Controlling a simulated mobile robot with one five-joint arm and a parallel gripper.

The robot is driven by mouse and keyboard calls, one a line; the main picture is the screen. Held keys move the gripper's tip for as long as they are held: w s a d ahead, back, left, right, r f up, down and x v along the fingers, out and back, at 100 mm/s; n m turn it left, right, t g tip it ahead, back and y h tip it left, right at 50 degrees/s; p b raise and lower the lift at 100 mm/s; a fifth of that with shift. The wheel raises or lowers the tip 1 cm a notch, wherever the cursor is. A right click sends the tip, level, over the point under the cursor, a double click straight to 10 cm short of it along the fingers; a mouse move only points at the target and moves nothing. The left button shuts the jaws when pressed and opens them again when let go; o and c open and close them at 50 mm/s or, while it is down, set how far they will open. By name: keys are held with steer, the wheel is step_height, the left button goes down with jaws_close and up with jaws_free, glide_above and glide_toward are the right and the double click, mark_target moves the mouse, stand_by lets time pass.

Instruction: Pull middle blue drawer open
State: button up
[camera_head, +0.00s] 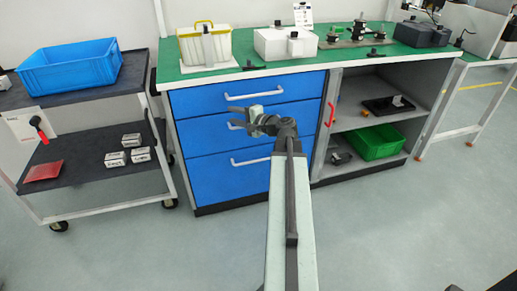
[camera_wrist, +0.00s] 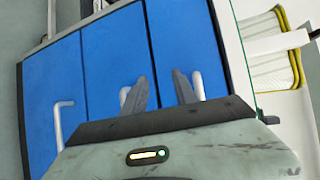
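The blue cabinet has a stack of three drawers under the green bench top. The middle blue drawer (camera_head: 207,133) looks closed, flush with the others. Its white handle (camera_wrist: 124,94) is partly hidden behind a finger in the wrist view, and mostly behind my gripper in the head view. My gripper (camera_head: 236,117) is in front of the middle drawer at handle height. In the wrist view my gripper (camera_wrist: 160,76) has its two dark fingers apart with blue drawer front between them. I cannot tell whether a finger touches the handle.
The top drawer handle (camera_head: 253,95) and bottom drawer handle (camera_head: 250,161) are close above and below. Right of the drawers are a red handle (camera_head: 331,114) and open shelves with a green crate (camera_head: 377,143). A cart with a blue crate (camera_head: 70,67) stands left. Floor in front is clear.

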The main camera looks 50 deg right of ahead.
steer(key=s+d+f+m+h+b, duration=0.2)
steer(key=s+d+f+h+b, duration=0.15)
steer(key=s+d+f, duration=0.65)
steer(key=shift+y, duration=0.25)
steer(key=w, duration=0.3)
steer(key=w+d+b, duration=0.1)
steer(key=w, duration=0.1)
steer(key=w+r+b, duration=0.1)
steer(key=w, duration=0.2)
steer(key=shift+w+d, duration=0.25)
steer(key=shift+w, duration=0.1)
jaws_close()
